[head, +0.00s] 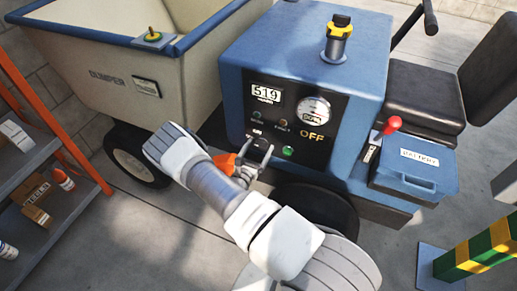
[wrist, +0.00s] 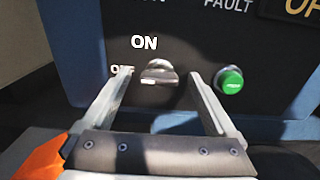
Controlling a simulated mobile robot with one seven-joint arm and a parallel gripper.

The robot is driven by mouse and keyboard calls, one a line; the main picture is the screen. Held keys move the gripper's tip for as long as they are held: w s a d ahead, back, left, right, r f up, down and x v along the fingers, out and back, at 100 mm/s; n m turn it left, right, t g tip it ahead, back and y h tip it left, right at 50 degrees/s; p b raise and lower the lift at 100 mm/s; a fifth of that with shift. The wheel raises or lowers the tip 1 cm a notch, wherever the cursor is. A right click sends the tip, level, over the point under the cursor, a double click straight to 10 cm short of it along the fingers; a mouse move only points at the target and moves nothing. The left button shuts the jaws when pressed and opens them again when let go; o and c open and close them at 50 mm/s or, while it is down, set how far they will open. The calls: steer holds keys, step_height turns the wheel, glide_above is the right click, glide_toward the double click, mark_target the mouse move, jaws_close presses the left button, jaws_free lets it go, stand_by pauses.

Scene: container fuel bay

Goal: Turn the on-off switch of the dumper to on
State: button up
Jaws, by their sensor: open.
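The dumper (head: 305,60) has a blue body with a black control panel on its front. Its on-off switch is a metal knob (wrist: 159,72) on the lower left of the panel in the wrist view. "ON" is printed above the knob and a partly covered label is at its left. The knob's handle lies roughly sideways. My gripper (wrist: 158,80) is open, with one finger on each side of the knob; contact is not clear. In the head view my gripper (head: 255,152) is at the panel's lower left and hides the knob.
A green button (wrist: 229,79) sits just right of my right finger. A sign reading "OFF" (head: 312,135), a gauge (head: 313,108) and a "519" display (head: 266,94) are above. A shelf (head: 40,150) stands left; a striped post (head: 478,258) stands right.

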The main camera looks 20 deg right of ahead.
steer(key=c, duration=1.4)
steer(key=shift+o, duration=0.2)
steer(key=shift+m, duration=0.3)
steer(key=m+p, duration=0.1)
steer(key=m, duration=0.4)
steer(key=shift+s+m+p, duration=0.15)
steer(key=shift+m+p, duration=0.15)
steer(key=shift+p, duration=0.05)
steer(key=m+p, duration=0.1)
steer(key=m, duration=0.4)
steer(key=shift+d+f+m+p, duration=0.1)
steer(key=shift+f+m+p, duration=0.05)
steer(key=shift+m+p, duration=0.15)
steer(key=o, duration=1.4)
steer(key=shift+c, duration=0.2)
